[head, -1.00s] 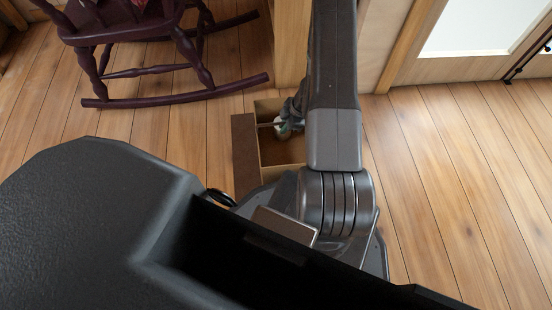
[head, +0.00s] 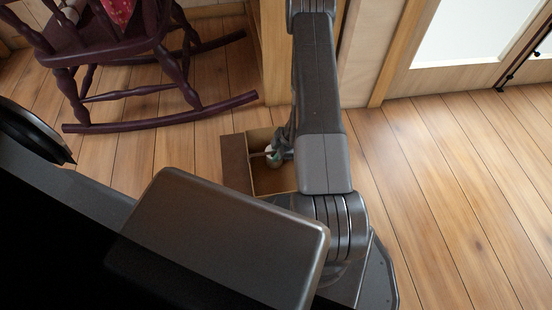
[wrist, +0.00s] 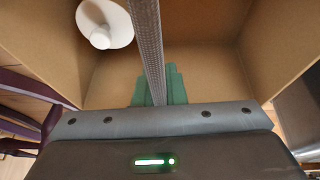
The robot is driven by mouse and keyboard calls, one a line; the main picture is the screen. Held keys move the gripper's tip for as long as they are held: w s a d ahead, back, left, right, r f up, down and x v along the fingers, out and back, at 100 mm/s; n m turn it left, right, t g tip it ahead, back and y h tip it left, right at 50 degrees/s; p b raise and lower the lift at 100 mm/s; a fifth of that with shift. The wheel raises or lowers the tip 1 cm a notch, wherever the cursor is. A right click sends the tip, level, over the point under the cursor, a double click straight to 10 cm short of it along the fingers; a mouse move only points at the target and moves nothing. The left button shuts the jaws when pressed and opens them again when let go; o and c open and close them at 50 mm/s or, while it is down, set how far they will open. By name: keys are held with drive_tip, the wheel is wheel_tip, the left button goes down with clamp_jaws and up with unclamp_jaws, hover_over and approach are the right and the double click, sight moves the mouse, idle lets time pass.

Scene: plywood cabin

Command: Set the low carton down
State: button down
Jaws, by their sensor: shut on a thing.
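The low carton (head: 236,165) is a brown open-topped box near the wooden post, partly hidden behind my arm. My gripper (head: 284,148) is at its opening and looks small and partly hidden in the head view. In the wrist view, the carton's inner walls (wrist: 275,45) rise on both sides. A narrow grey strip (wrist: 149,50) runs across the opening into my gripper, which is shut on it. A white round thing (wrist: 105,22) and a green thing (wrist: 176,84) show inside or over the carton. Whether the carton's underside touches the floor cannot be told.
A dark purple rocking chair (head: 160,112) stands left of the carton, its rocker close by. A wooden post (head: 274,60) and wall stand just behind it. A glazed door (head: 470,35) is at upper right. The plank floor (head: 440,170) on the right is clear.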

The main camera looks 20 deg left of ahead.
drive_tip(key=shift+f, duration=0.25)
drive_tip(key=c, duration=1.5)
unclamp_jaws()
drive_tip(key=shift+f, duration=0.1)
drive_tip(key=p+v, duration=0.7)
drive_tip(key=v, duration=0.5)
